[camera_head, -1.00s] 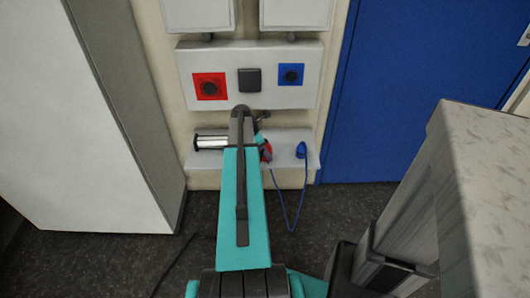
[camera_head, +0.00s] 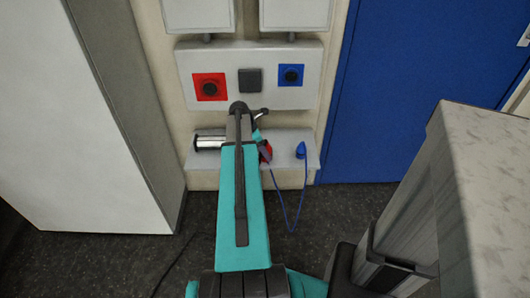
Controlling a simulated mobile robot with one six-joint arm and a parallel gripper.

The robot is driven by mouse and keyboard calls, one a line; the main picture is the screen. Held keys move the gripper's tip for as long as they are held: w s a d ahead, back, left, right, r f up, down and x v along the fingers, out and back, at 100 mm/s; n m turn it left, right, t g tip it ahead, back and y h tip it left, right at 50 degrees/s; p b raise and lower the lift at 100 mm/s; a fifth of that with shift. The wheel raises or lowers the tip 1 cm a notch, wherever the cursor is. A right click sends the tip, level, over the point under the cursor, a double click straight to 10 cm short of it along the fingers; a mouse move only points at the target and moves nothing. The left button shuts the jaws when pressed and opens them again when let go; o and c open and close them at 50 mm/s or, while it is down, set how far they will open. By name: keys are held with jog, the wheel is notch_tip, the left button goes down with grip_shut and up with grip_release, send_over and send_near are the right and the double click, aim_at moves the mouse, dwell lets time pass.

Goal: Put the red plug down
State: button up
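The red plug (camera_head: 267,152) shows as a small red patch at the white shelf (camera_head: 289,165), just right of my teal forearm. It is partly hidden by my arm. My gripper (camera_head: 263,147) is right at the plug, pointing down toward the shelf. Its fingers are small and mostly hidden, so I cannot tell whether they hold the plug or whether the plug touches the shelf.
A blue plug (camera_head: 300,151) with a hanging blue cable (camera_head: 292,215) stands on the shelf to the right. A silver cylinder (camera_head: 209,140) lies at the left. Above are a red socket (camera_head: 209,88), a dark square (camera_head: 250,80) and a blue socket (camera_head: 291,75).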

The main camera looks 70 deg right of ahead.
jog(key=v, duration=1)
jog(key=shift+s, duration=0.1)
dwell(0.6)
